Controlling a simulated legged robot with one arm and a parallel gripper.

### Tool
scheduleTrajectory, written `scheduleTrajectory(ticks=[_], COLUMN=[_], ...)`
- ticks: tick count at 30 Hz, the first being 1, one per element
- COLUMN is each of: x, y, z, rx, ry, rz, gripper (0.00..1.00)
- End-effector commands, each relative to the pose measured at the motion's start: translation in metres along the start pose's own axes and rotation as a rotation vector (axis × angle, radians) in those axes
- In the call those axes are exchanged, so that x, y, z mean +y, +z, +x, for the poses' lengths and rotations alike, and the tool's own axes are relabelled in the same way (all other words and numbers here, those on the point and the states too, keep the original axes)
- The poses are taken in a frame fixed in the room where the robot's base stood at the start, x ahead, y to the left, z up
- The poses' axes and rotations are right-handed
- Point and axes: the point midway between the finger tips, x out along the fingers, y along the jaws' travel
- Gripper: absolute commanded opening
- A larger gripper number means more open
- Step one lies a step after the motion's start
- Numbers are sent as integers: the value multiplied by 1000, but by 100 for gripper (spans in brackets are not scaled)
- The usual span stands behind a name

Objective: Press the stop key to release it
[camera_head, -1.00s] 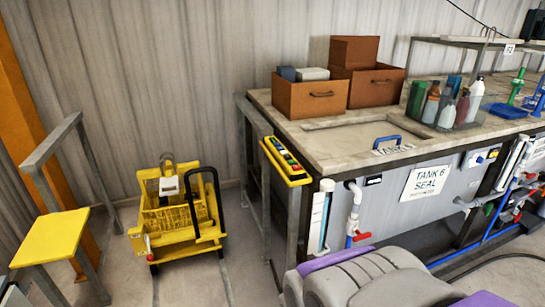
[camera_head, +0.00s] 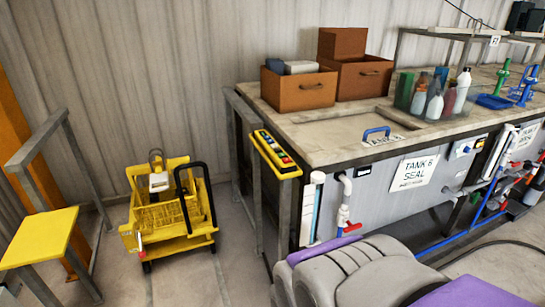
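A yellow control box (camera_head: 275,154) with a row of small coloured buttons is fixed at the left end of the tank bench. A red button (camera_head: 286,159) shows near its lower end. The keys are too small to read, so I cannot tell which is the stop key or whether it is pressed in. Grey and purple parts of my own body fill the bottom right, below and to the right of the box. My gripper is not in view.
A yellow wheeled cart (camera_head: 170,212) stands left of the bench, with open floor around it. A yellow step (camera_head: 38,238) with a rail is farther left. Brown boxes (camera_head: 300,92) and bottles (camera_head: 433,106) stand on the bench. Pipes and a red valve (camera_head: 350,227) stick out in front.

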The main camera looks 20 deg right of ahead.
Motion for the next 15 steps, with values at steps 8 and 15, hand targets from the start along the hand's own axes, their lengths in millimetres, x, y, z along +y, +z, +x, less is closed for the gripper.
scheduleTrajectory(ticks=[8, 15], x=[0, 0], y=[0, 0], z=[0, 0], rx=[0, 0], ry=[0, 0], rz=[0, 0], gripper=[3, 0])
